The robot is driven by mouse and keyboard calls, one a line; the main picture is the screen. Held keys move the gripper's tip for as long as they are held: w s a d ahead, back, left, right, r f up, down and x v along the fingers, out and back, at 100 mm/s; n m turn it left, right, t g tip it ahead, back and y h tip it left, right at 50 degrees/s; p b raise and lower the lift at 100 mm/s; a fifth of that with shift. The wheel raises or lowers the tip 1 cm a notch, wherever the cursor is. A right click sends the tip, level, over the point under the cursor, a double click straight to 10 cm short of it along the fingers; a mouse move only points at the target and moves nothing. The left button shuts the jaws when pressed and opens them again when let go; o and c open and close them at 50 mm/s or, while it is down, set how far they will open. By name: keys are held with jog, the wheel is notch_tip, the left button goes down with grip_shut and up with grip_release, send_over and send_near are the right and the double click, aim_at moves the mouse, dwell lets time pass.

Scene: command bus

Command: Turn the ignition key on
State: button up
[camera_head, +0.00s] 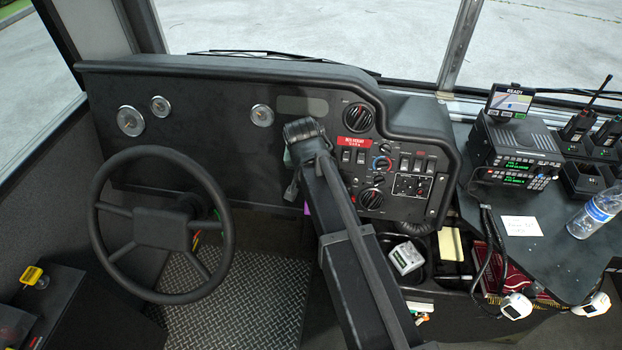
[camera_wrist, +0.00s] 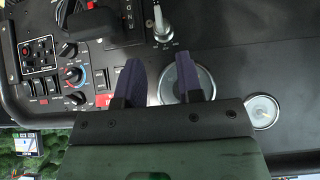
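In the wrist view, a small silver fitting with a narrow upright stem (camera_wrist: 162,26) stands on the black dash, and it looks like the ignition switch with its key. My gripper (camera_wrist: 160,60) has two purple fingers set apart, with nothing between them. The silver fitting lies just beyond the fingertips, roughly in line with the gap. I cannot tell how far it is in depth. In the head view, my arm hides most of the gripper and this part of the dash.
A switch panel with a red-and-blue dial (camera_head: 381,163) sits right of my arm. A round gauge (camera_wrist: 262,112) is at the right of the wrist view. A black lever (camera_wrist: 92,22) and a red-lit selector sit left of the fitting. The steering wheel (camera_head: 107,252) is left of my arm.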

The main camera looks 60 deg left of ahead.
jog(key=b+x, duration=0.7)
jog(key=x, duration=0.1)
jog(key=shift+f, duration=0.4)
jog(key=shift+w+a+f+b, duration=0.2)
jog(key=shift+f+b, duration=0.2)
jog(key=shift+r, duration=0.1)
grip_shut()
